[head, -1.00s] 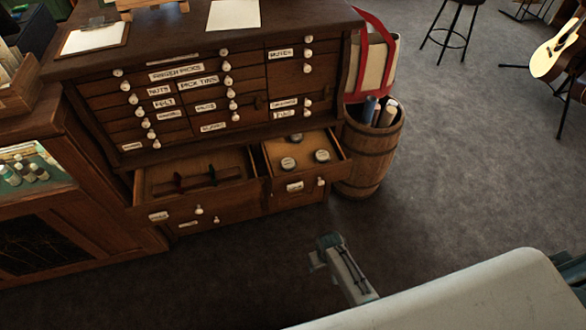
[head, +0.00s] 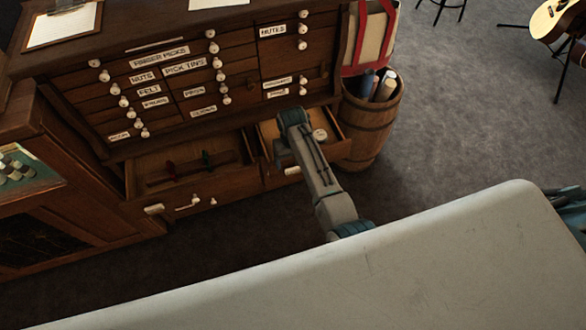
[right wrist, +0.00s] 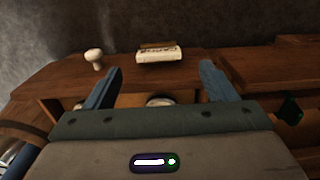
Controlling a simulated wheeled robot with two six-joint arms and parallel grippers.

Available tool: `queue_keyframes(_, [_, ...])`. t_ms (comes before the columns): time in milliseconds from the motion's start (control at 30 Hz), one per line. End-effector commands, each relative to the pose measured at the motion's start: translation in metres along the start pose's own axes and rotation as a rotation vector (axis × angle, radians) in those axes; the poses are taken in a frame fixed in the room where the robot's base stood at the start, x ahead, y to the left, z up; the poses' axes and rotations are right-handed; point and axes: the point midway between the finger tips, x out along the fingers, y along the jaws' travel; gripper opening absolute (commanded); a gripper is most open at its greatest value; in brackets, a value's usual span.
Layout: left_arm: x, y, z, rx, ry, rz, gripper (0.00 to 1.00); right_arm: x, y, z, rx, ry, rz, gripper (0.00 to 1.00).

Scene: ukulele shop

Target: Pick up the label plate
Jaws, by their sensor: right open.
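A white label plate (right wrist: 158,54) with dark lettering sits at the front of the open right drawer in the right wrist view. In the head view a white plate (head: 292,170) shows on that drawer's front, partly behind my right arm. My right gripper (right wrist: 160,71) is open and empty, its two blue fingers spread to either side of the plate's line, with the plate beyond the tips. In the head view my right gripper (head: 284,154) is over the open drawer, its fingers mostly hidden. My left gripper is not in view.
The right drawer holds round jars, one (head: 320,135) visible beside my arm. A pale knob (right wrist: 93,58) stands near the plate. The left open drawer (head: 190,165) has dividers. A barrel (head: 370,125) with rolls stands right of the cabinet. The floor in front is clear.

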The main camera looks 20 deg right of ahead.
Motion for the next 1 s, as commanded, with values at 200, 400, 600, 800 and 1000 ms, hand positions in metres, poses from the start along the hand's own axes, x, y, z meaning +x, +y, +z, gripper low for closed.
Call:
queue_keyframes(200, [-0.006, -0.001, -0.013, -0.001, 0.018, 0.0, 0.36, 0.03, 0.002, 0.004, -0.001, -0.004, 0.001, 0.78])
queue_keyframes(400, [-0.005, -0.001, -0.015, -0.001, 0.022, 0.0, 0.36, 0.049, 0.002, 0.004, 0.0, -0.002, 0.0, 0.78])
queue_keyframes(600, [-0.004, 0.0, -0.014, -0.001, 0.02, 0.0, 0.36, 0.05, 0.002, 0.004, 0.0, 0.0, 0.0, 0.78])
queue_keyframes(800, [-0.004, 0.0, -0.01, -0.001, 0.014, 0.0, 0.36, 0.05, 0.002, 0.004, 0.0, -0.001, 0.0, 0.45])
queue_keyframes(1000, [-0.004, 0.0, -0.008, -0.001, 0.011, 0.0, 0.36, 0.05, 0.001, 0.004, 0.0, 0.0, 0.0, 0.3])
